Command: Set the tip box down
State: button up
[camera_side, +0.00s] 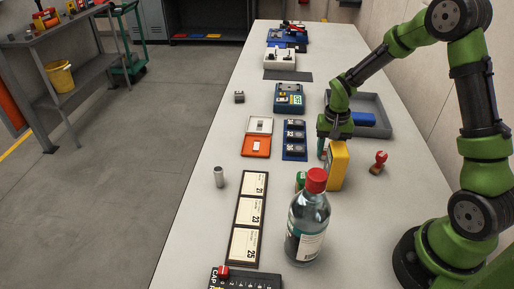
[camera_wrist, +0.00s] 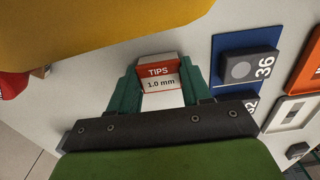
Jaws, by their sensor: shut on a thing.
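The tip box (camera_wrist: 158,83) is a small white box with a red label reading "TIPS 1.0 mm", seen in the wrist view. My gripper (camera_wrist: 160,92) has its two teal fingers closed on either side of it. In the side view my gripper (camera_side: 324,146) points down over the table, just behind the yellow block (camera_side: 338,165). The tip box is mostly hidden there by the block and the gripper. I cannot tell whether its underside touches the table.
A blue rack (camera_side: 294,154) of numbered blocks lies left of my gripper. A bottle (camera_side: 308,222) with a red cap stands in front. A red stamp (camera_side: 378,163) and a grey tray (camera_side: 376,101) are to the right.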

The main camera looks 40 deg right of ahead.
jog(key=o, duration=1.1)
jog(key=shift+f, duration=0.1)
notch_tip(320, 180, up, 12)
jog(key=s+a+r+n+t+y, duration=0.2)
jog(key=s+a+r+n+t, duration=0.3)
jog(key=s+a+r, duration=0.6)
jog(key=s+a+t, duration=0.2)
jog(key=s, duration=0.2)
jog(key=shift+a+r, duration=0.2)
jog(key=shift+r, duration=0.2)
jog(key=shift+w, duration=0.1)
